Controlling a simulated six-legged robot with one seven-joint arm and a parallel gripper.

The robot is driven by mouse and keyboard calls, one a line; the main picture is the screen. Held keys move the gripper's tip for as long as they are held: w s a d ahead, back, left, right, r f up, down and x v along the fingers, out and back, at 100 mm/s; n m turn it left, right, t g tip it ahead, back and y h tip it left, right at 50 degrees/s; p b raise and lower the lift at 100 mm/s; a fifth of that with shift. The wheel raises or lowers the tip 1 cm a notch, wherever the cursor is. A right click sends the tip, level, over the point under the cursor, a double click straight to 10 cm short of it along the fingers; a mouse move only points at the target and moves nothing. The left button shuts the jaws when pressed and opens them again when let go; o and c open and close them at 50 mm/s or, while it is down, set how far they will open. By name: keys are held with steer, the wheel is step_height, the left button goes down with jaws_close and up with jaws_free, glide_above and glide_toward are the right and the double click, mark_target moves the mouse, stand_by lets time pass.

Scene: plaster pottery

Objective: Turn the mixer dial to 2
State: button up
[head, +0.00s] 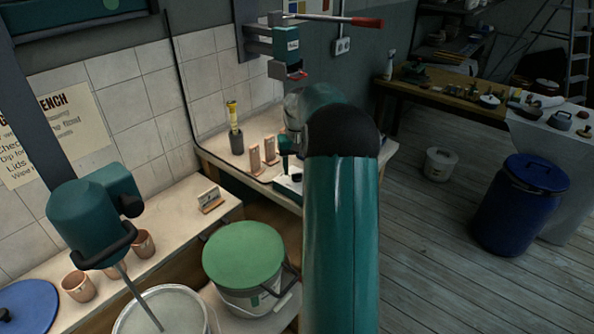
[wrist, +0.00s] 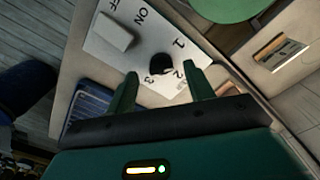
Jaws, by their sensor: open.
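The mixer dial (wrist: 161,63) is a small black knob on a white panel (wrist: 112,58) in the wrist view. The panel is marked OFF, ON, 1, 2 and 3; which number the dial points to is too small and dark to tell. A pale raised block (wrist: 115,32) sits near ON and OFF. My gripper (wrist: 161,71) is open, with one green finger on each side of the dial in the picture; I cannot tell whether they touch it. In the head view, the white panel (head: 287,186) shows beside my arm, which hides part of it.
The teal mixer head (head: 92,218) hangs over a white bucket (head: 165,312) at left. A green-lidded bucket (head: 244,256) stands near my arm. A blue barrel (head: 520,205) is at right.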

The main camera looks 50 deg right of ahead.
steer(key=shift+f, duration=0.95)
steer(key=c, duration=1)
steer(key=shift+m, duration=0.3)
steer(key=m, duration=0.4)
steer(key=shift+w, duration=0.1)
steer(key=m, duration=0.5)
steer(key=shift+w+a, duration=0.1)
